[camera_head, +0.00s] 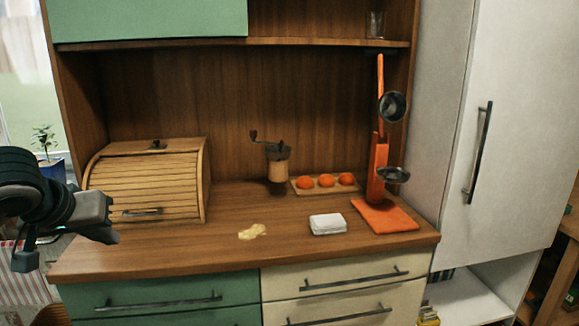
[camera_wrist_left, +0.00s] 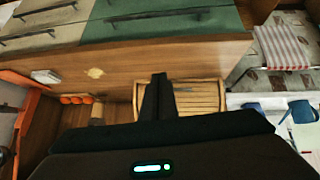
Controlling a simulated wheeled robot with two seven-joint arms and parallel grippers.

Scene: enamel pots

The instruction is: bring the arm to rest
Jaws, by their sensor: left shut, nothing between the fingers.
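My left gripper (camera_head: 104,236) comes in from the left edge in the head view, in front of the roll-top bread box (camera_head: 150,184) and near the counter's left end. In the left wrist view its two dark fingers (camera_wrist_left: 158,84) lie together, shut with nothing between them. The wooden slatted bread box (camera_wrist_left: 196,98) shows just beyond the fingertips there, and I cannot tell the gap. My right gripper is in neither view.
On the wooden counter (camera_head: 190,255) are a yellowish spill (camera_head: 252,231), white folded cloth (camera_head: 327,224), coffee grinder (camera_head: 278,165), orange items (camera_head: 325,181) on a board, and an orange stand (camera_head: 378,170) with hanging ladles. A white cabinet (camera_head: 515,110) stands right.

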